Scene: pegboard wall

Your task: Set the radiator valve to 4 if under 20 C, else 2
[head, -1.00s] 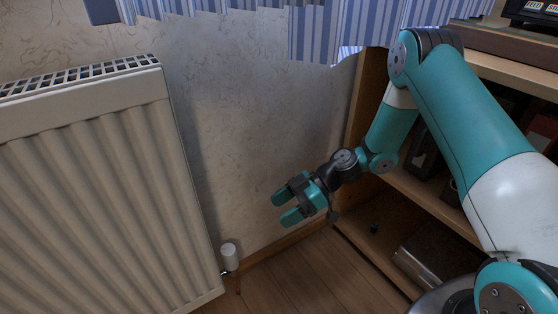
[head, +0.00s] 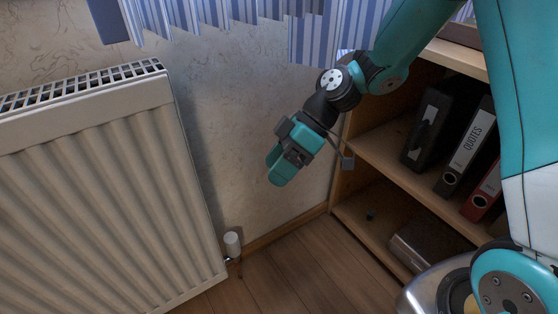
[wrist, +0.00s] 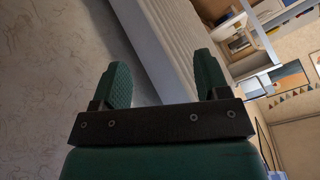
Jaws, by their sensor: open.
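The radiator valve (head: 232,244) is a small white knob at the lower right corner of the white radiator (head: 100,190), just above the floor. Its number marks are too small to read. My gripper (head: 275,172) is up and to the right of the valve, apart from it, in front of the wall. In the wrist view my gripper (wrist: 160,85) is open and empty, with its two teal fingers spread. The radiator shows beyond the fingers in the wrist view (wrist: 160,45); the valve is not seen there. No thermometer or temperature reading is visible.
A wooden shelf unit (head: 385,195) with binders (head: 468,145) stands at the right. A striped curtain (head: 310,35) hangs above. The wooden floor (head: 295,270) is clear near the valve. A metallic rounded object (head: 425,295) is at the lower right.

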